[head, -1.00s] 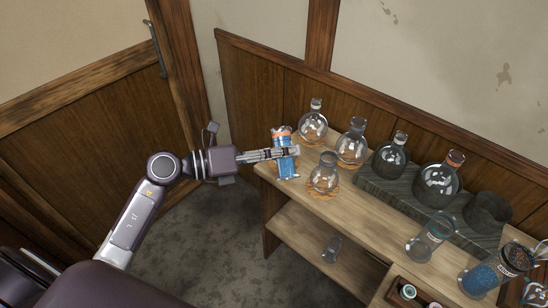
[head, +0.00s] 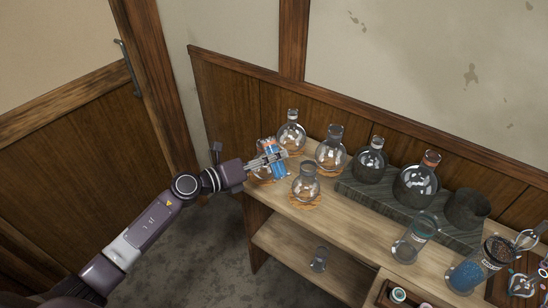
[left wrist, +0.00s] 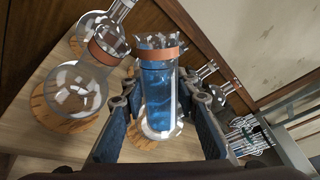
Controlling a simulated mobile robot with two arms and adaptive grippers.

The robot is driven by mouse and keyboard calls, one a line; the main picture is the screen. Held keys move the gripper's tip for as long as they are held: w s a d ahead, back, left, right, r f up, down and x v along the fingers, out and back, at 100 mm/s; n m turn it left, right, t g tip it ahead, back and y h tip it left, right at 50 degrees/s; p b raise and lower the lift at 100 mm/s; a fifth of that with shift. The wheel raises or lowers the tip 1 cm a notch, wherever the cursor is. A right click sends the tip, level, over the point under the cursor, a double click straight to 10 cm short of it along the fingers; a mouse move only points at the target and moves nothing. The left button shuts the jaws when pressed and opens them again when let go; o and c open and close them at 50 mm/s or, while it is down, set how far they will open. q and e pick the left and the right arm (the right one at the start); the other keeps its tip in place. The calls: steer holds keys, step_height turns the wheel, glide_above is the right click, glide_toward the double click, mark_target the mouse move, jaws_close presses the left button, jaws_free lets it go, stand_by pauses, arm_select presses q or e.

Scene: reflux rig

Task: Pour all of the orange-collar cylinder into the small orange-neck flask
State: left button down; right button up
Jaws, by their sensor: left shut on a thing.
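The orange-collar cylinder (left wrist: 157,92) is clear, holds blue liquid, and stands between the fingers of my left gripper (left wrist: 160,118), which is shut on it. In the head view the cylinder (head: 270,160) leans a little, its top to the left, in the left gripper (head: 276,158) over the shelf's left end. In the left wrist view a small round orange-neck flask (left wrist: 80,90) sits on a cork ring left of the cylinder. It looks empty. I cannot tell surely which flask it is in the head view. My right gripper is out of view.
A clear round flask (head: 306,186) on a cork ring is close to the right of the gripper. More flasks line the wall side. A larger orange-neck flask (head: 417,182) stands on a dark block (head: 353,197). A jar of blue material (head: 466,276) is farther right.

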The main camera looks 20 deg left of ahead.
arm_select(q)
steer(key=shift+s+r, duration=0.1)
steer(key=s+a+r+m+g+h, duration=0.1)
steer(key=s+r, duration=0.3)
steer(key=s, duration=0.5)
steer(key=s+a+r+m+g+h, duration=0.1)
steer(key=s+r+m+g+h, duration=0.1)
steer(key=s+r, duration=0.45)
steer(key=w+f+n+t+y, duration=0.1)
steer(key=w+f, duration=0.2)
steer(key=w, duration=0.2)
steer(key=w+d+f+n+t+y+p, duration=0.1)
steer(key=w+f, duration=0.2)
steer(key=w, duration=0.2)
steer(key=w+d+f+n+y, duration=0.1)
steer(key=w+f, duration=0.3)
steer(key=w, duration=0.1)
steer(key=shift+w+f+t+p, duration=0.1)
steer(key=shift+w+t+p, duration=0.05)
steer(key=shift+t+p, duration=0.2)
steer(key=shift+w+f, duration=0.1)
steer(key=shift+w, duration=0.05)
steer(key=shift+n+p, duration=0.3)
steer(key=shift+p, duration=0.1)
steer(key=shift+r+n+p, duration=0.35)
steer(key=shift+n+p, duration=0.35)
steer(key=shift+p, duration=0.25)
stand_by(3.0)
